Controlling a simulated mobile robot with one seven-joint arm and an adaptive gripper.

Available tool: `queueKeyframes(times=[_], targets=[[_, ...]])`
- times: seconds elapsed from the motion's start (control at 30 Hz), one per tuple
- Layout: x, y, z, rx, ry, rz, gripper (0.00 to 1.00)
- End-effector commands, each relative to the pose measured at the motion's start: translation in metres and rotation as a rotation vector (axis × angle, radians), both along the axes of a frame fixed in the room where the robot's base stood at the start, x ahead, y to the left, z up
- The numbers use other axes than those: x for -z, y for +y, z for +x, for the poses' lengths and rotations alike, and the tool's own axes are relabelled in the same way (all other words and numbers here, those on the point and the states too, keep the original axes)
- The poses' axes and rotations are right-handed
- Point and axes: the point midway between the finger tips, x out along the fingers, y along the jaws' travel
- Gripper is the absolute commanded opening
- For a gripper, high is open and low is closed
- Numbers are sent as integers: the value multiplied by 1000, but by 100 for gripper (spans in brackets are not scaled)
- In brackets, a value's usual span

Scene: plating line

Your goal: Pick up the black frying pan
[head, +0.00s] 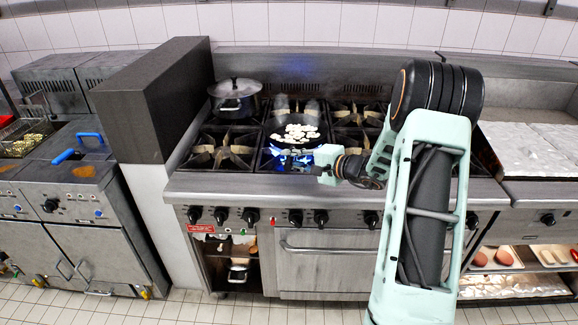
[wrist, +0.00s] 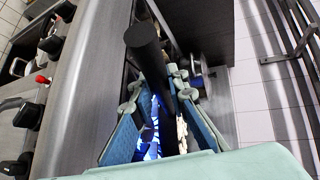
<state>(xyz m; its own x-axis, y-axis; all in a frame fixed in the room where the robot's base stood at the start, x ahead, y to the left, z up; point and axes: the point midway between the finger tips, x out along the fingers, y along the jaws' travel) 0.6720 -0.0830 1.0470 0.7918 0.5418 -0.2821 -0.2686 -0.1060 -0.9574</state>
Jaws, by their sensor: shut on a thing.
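The black frying pan (head: 300,118) is over a middle burner of the range in the head view, with several white pieces of food in it. Blue flame shows at its near side. Its dark handle (wrist: 150,50) runs between my fingers in the wrist view, its rounded end toward the camera. My gripper (head: 292,157) is at the near side of the pan, shut on the handle; its two pads also show in the wrist view (wrist: 165,95). I cannot tell whether the pan rests on the grate or is slightly clear of it.
A lidded pot (head: 235,98) stands on the back left burner. A tall dark partition (head: 155,98) borders the range on the left, with fryers (head: 75,170) beyond it. The front left grate (head: 222,149) is empty. A flat metal surface (head: 528,140) lies at the right.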

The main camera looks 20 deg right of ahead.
Motion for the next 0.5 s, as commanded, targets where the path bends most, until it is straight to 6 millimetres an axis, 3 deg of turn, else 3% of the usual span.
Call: queueKeyframes(times=[0.17,0.5], targets=[[-31,3,-21,-3,-15,-4,0],[-54,9,-77,-1,-12,-2,0]])
